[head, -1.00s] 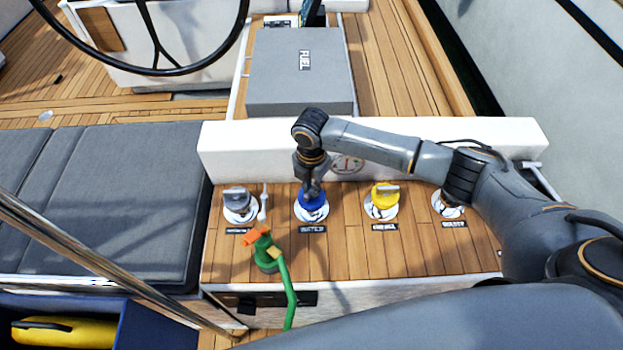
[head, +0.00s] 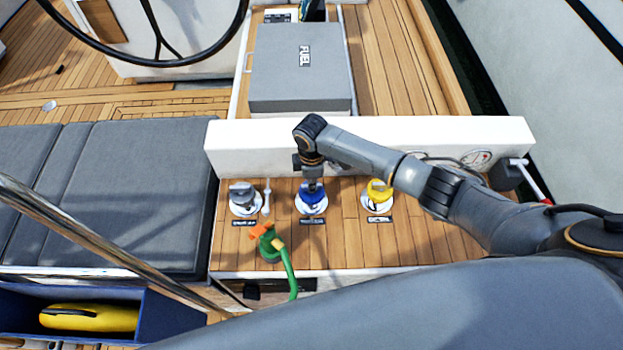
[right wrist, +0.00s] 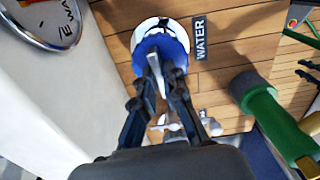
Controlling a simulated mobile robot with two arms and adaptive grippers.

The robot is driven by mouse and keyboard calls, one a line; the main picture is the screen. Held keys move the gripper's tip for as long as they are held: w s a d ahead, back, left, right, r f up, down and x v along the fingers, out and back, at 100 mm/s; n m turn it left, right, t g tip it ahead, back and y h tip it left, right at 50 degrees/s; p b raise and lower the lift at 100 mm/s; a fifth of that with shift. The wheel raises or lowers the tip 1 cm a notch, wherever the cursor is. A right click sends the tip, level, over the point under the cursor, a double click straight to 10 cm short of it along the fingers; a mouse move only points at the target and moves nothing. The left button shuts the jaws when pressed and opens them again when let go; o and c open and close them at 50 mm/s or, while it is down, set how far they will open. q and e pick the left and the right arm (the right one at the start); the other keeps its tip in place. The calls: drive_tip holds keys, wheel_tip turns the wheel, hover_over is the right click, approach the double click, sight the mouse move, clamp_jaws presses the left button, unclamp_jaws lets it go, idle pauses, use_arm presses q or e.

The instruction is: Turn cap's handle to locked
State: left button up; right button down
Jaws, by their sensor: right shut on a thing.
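The blue cap (head: 311,199) sits on a round white deck plate behind the label "WATER". It also shows in the right wrist view (right wrist: 158,46), with its grey handle between the fingers. My right gripper (head: 312,184) reaches down on it from above, and in the right wrist view (right wrist: 163,80) its two dark fingers are closed on the handle. The fingers hide part of the handle, and any lock marks are too small to read. My left gripper is not in view.
A grey cap (head: 243,196) stands to the left and a yellow cap (head: 379,192) to the right. A green hose nozzle (head: 270,246) with orange parts is in front. A white coaming (head: 250,150) rises behind. Bare teak (head: 345,250) lies in front.

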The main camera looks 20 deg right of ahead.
drive_tip(key=shift+m, duration=0.6)
drive_tip(key=c, duration=1.4)
unclamp_jaws()
wheel_tip(320, 180, up, 12)
